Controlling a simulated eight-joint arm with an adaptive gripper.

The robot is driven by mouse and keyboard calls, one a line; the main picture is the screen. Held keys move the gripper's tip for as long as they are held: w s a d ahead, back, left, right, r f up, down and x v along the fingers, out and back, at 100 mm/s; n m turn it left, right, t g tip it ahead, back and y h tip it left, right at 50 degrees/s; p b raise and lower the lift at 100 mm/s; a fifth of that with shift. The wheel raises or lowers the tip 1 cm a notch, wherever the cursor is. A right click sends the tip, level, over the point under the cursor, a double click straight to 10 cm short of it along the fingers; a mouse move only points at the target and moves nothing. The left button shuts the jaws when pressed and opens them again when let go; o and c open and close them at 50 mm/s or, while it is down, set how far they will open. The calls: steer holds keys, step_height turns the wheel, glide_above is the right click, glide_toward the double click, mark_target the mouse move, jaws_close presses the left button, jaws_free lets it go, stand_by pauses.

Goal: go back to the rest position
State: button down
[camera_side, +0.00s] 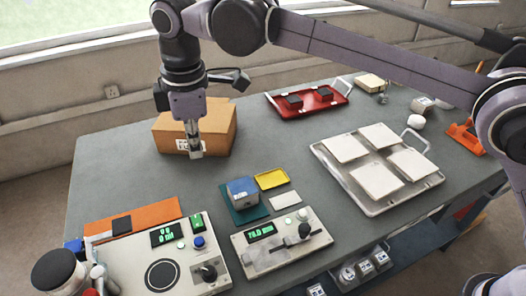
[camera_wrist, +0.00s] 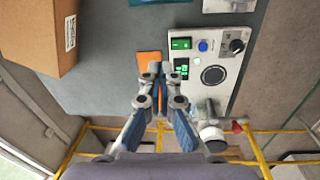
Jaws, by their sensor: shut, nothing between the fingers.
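My gripper (camera_side: 195,150) points down above the grey table (camera_side: 265,140), in front of the cardboard box in the side view. Its fingers are closed together with nothing between them.
A cardboard box (camera_side: 222,128) stands close behind my gripper. Test devices (camera_side: 165,262) and (camera_side: 280,240) line the front edge. A blue block (camera_side: 242,190) lies near the middle. A metal tray (camera_side: 345,180) with white tiles and a red tray (camera_side: 300,112) are to the right.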

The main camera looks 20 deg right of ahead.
steer(key=s+d+r+m+t, duration=0.15)
steer(key=d+m, duration=0.25)
steer(key=d, duration=0.8)
steer(key=s+d+r+m+t, duration=0.15)
steer(key=d+m, duration=0.35)
steer(key=d, duration=0.8)
steer(key=s+d+f+m+t, duration=0.3)
steer(key=s+d+f+m, duration=0.4)
steer(key=s+d+f, duration=0.3)
steer(key=s+d, duration=0.3)
steer(key=d, duration=0.2)
steer(key=shift+d+f+m, duration=0.2)
steer(key=shift+d+m, duration=0.2)
